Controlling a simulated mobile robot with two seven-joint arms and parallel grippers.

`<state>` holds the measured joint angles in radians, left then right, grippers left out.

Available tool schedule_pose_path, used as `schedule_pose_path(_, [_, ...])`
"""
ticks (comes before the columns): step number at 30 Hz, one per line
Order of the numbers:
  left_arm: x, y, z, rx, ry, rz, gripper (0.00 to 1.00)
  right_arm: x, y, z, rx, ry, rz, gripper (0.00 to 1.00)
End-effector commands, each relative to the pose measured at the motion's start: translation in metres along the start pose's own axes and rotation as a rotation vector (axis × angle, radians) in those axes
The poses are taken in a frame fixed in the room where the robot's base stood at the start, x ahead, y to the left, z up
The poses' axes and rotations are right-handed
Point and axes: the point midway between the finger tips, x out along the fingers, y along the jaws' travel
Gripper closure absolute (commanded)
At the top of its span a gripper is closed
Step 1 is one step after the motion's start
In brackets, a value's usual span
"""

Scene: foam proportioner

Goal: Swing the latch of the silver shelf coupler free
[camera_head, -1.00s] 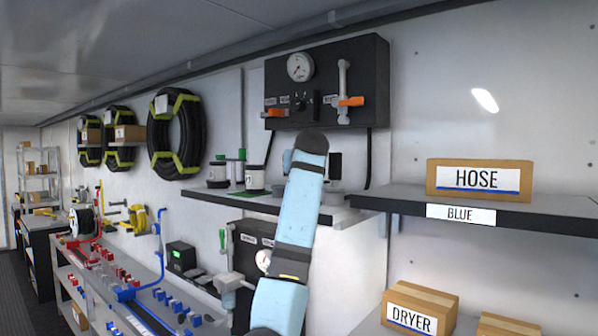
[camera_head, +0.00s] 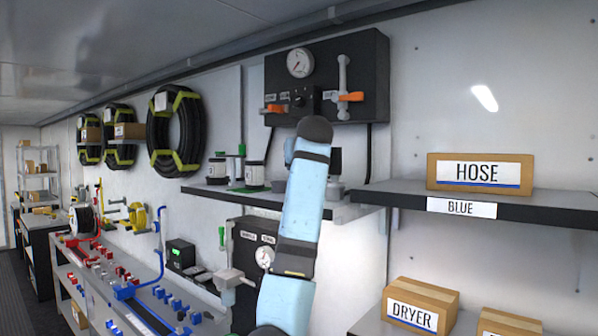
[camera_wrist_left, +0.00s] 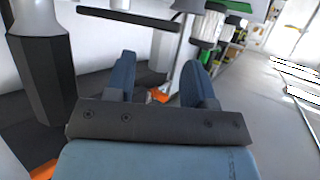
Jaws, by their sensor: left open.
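A small grey fitting (camera_head: 335,190) stands on the wall shelf (camera_head: 352,212) just right of my left arm in the head view. It may be the silver shelf coupler, but its latch cannot be made out. My left forearm hides part of that shelf and my left gripper in the head view. In the left wrist view my left gripper (camera_wrist_left: 160,82) is open, with its two blue fingers apart. A pale grey cylinder (camera_wrist_left: 163,50) shows beyond the gap, apparently not gripped. My right gripper is not in view.
A dark panel (camera_head: 365,75) with a gauge and orange levers hangs above the shelf. White jars (camera_head: 255,175) stand left of my arm. A shelf at right holds a HOSE box (camera_head: 480,174). In the left wrist view a thick dark column (camera_wrist_left: 42,75) stands left of the fingers.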

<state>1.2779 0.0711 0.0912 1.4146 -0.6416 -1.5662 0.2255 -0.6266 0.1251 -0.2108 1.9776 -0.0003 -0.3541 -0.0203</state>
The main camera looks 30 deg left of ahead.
Motion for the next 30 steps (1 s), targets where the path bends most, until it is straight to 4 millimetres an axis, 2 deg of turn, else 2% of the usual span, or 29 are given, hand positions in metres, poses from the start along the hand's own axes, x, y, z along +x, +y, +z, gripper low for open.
schedule_pose_path(6, [-0.051, 0.0, 0.003, -0.001, 0.003, 0.002, 0.51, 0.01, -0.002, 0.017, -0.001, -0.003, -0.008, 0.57])
schedule_pose_path(13, [-0.09, 0.0, 0.001, 0.0, 0.003, 0.0, 0.51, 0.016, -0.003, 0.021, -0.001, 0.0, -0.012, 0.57])
schedule_pose_path(18, [-0.101, 0.0, 0.001, 0.0, 0.001, 0.0, 0.51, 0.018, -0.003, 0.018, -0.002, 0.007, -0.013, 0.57])
schedule_pose_path(30, [-0.102, 0.0, 0.0, 0.0, 0.0, -0.001, 0.51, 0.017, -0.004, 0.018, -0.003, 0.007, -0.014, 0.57])
